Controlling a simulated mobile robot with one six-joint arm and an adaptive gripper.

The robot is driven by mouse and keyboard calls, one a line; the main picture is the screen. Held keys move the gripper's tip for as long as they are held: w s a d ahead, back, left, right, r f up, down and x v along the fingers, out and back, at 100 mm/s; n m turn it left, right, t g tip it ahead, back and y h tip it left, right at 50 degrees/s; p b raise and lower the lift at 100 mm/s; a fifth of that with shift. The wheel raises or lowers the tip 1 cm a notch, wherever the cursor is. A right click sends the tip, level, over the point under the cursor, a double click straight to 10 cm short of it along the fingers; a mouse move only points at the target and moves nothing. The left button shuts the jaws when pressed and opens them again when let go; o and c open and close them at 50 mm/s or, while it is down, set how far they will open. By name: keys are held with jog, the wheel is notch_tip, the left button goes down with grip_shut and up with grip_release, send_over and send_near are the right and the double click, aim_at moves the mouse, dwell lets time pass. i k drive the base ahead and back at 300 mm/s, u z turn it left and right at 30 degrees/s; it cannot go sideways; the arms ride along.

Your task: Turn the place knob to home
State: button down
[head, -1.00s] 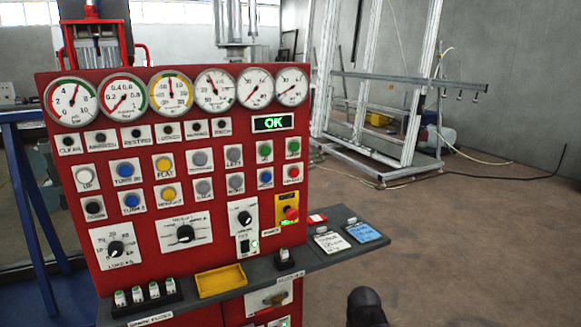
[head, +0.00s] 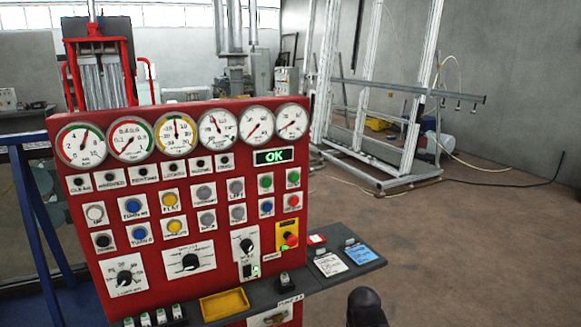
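A red control panel (head: 150,222) fills the left half of the head view. Three black rotary knobs sit on white plates in its lower part: a left knob (head: 124,277), a middle knob (head: 190,262) on a wider plate, and a right knob (head: 246,245). Their lettering is too small to read, so I cannot tell which is the place knob or where it points. A dark rounded part at the bottom edge appears to be my arm, apart from the panel in the picture. My gripper's fingers do not show.
A red mushroom button (head: 290,241) sits right of the knobs. A dark shelf (head: 300,288) juts out below, holding a yellow tray (head: 224,304) and cards. Round gauges (head: 174,136) line the top.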

aim_at(190, 263)
jog(key=k, duration=1.35)
jog(key=u, duration=0.6)
jog(key=i, duration=1.5)
jog(key=z, duration=0.25)
